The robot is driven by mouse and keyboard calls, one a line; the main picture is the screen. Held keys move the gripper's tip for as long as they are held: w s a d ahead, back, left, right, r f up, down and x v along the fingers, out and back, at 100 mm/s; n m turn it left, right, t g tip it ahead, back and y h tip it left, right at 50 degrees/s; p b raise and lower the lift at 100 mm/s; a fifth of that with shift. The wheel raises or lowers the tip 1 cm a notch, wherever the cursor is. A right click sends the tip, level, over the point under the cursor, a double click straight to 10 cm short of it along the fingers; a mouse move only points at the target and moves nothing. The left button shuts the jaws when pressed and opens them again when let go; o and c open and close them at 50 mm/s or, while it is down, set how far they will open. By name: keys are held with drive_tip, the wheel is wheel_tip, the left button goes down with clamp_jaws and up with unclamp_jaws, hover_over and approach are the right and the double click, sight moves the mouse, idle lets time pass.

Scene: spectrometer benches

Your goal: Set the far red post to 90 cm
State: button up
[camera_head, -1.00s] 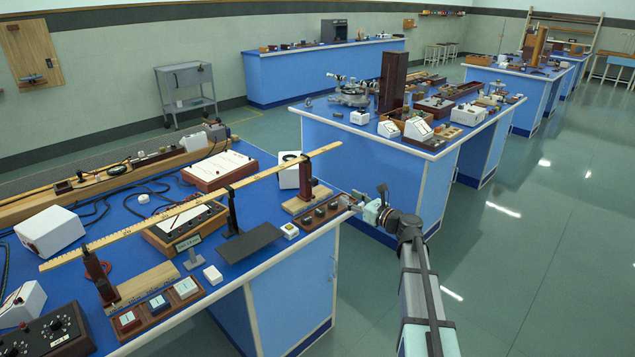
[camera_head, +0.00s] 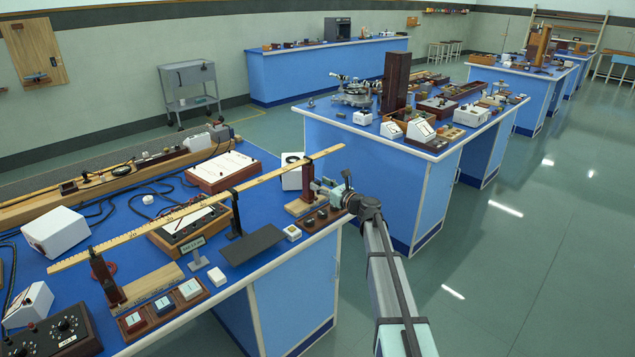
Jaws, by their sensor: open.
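A long wooden metre rule (camera_head: 190,213) runs above the near bench, from front left to back right. The far red post (camera_head: 308,178) stands upright under its far right end, on a wooden base. The near red post (camera_head: 103,277) stands under its left part, and a black stand (camera_head: 236,213) meets it between them. My gripper (camera_head: 321,187) is open at the right side of the far red post, at about mid-height. I cannot tell whether its fingers touch or straddle the post. The scale reading there is too small to read.
A dark block with several round knobs (camera_head: 322,217) lies just below my gripper. A dark plate (camera_head: 252,245), a small sign (camera_head: 192,244) and a white instrument box (camera_head: 293,172) stand nearby. Cables cross the bench's left part. The floor at right is clear.

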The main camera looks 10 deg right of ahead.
drive_tip(key=shift+x, duration=1.1)
clamp_jaws()
drive_tip(key=w+d, duration=0.5)
drive_tip(key=d, duration=0.2)
drive_tip(key=shift+w+d, duration=0.2)
drive_tip(key=shift+d, duration=0.2)
drive_tip(key=shift+r, duration=0.1)
unclamp_jaws()
drive_tip(key=shift+d, duration=0.1)
drive_tip(key=shift+s, duration=0.1)
